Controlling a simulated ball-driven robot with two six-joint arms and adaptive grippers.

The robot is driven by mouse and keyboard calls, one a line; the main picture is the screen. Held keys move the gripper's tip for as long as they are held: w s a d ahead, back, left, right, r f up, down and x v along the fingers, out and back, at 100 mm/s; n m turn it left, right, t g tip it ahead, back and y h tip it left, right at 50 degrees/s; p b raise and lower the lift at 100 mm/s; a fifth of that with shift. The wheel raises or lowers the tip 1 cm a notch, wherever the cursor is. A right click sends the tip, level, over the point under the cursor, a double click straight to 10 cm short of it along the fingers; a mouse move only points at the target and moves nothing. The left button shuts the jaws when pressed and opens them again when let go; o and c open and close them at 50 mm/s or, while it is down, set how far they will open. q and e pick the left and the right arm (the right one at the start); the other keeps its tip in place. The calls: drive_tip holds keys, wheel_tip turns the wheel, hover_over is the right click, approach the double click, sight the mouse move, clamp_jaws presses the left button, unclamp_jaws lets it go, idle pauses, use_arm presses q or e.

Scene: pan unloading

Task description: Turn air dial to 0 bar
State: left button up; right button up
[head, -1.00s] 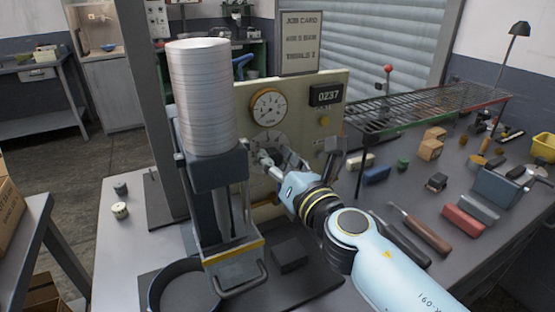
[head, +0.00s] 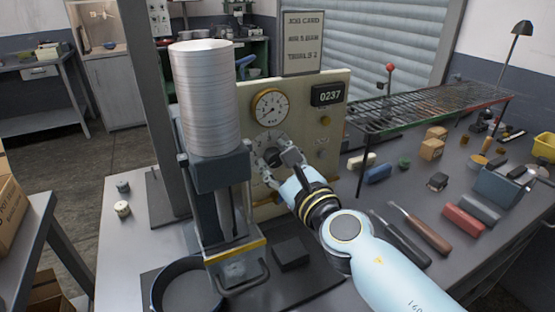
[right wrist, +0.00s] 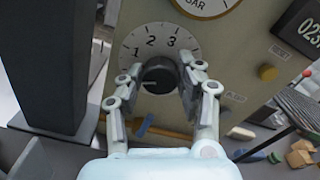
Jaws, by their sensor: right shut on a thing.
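The air dial (head: 268,143) is on the cream panel below the round gauge (head: 270,107), mostly covered by my right gripper (head: 273,157) in the head view. In the right wrist view its black knob (right wrist: 158,74) sits in a pale scale plate marked 1, 2 and 3. The 0 mark is hidden or out of view. My right gripper (right wrist: 157,84) has one finger on each side of the knob and is shut on it. I cannot read the knob's pointer or the gauge needle clearly. My left gripper is not in view.
A press with a tall stack of silvery discs (head: 204,95) stands left of the dial. A black pan (head: 186,288) lies in front of it. A counter (head: 328,95) reads 0237. A wire rack (head: 430,103) and loose tools are on the right of the bench.

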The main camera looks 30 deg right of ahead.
drive_tip(key=shift+f+n, duration=0.2)
drive_tip(key=shift+n, duration=0.4)
drive_tip(key=o, duration=1.1)
drive_tip(key=shift+r, duration=0.15)
drive_tip(key=shift+o, duration=0.2)
drive_tip(key=shift+s, duration=0.1)
drive_tip(key=s, duration=0.7)
drive_tip(key=shift+s+a, duration=0.2)
drive_tip(key=shift+a, duration=0.05)
